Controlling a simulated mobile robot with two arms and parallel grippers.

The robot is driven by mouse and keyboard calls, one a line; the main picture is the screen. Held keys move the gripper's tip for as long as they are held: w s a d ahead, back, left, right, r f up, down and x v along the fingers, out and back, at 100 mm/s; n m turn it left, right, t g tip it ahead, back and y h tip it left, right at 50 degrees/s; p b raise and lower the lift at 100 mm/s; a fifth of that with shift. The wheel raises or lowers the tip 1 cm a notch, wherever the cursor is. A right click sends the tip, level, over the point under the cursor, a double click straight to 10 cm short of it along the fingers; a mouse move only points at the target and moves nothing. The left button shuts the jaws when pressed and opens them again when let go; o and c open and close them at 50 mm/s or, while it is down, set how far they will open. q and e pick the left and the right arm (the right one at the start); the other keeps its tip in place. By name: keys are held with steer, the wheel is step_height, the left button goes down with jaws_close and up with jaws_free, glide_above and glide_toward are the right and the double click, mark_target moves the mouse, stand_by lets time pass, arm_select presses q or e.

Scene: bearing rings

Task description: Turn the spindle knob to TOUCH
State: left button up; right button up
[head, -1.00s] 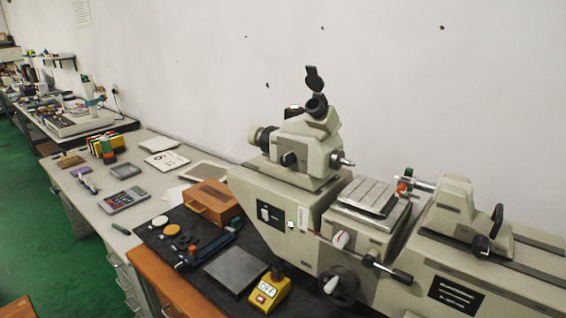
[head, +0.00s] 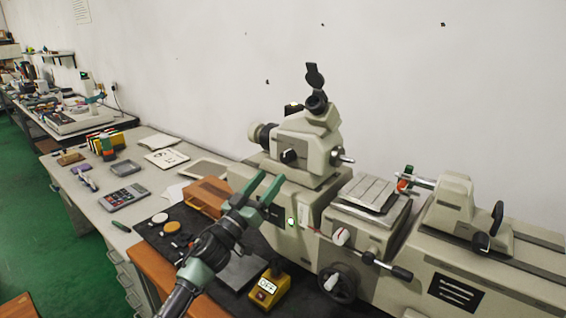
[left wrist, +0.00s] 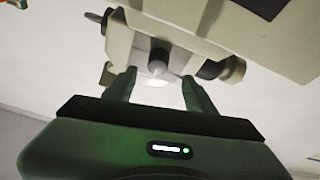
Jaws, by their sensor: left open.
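The pale grey measuring machine (head: 320,190) stands at the right. A black knob (head: 288,156) sits on the front of its upper head. A white knob with a red mark (head: 341,236) is on its carriage. No TOUCH label is legible, so I cannot tell for certain which is the spindle knob. My left gripper (head: 271,179) is open and empty, raised in front of the machine and below the black knob. In the left wrist view, a dark round knob (left wrist: 158,60) shows beyond and between the open fingertips (left wrist: 158,80), apart from them. My right gripper is not in view.
A yellow box reading OFF (head: 267,288) stands on the dark mat, low in front of the machine. A wooden box (head: 207,193) is partly behind my left arm. A handwheel (head: 338,284) and lever (head: 388,266) stick out in front. Free air lies above the bench.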

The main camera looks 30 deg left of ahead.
mark_target(284, 161)
arm_select(q)
steer(key=p+x, duration=0.2)
steer(key=x, duration=0.5)
steer(key=shift+w+d+r, duration=0.15)
steer(key=shift+w, duration=0.05)
jaws_close()
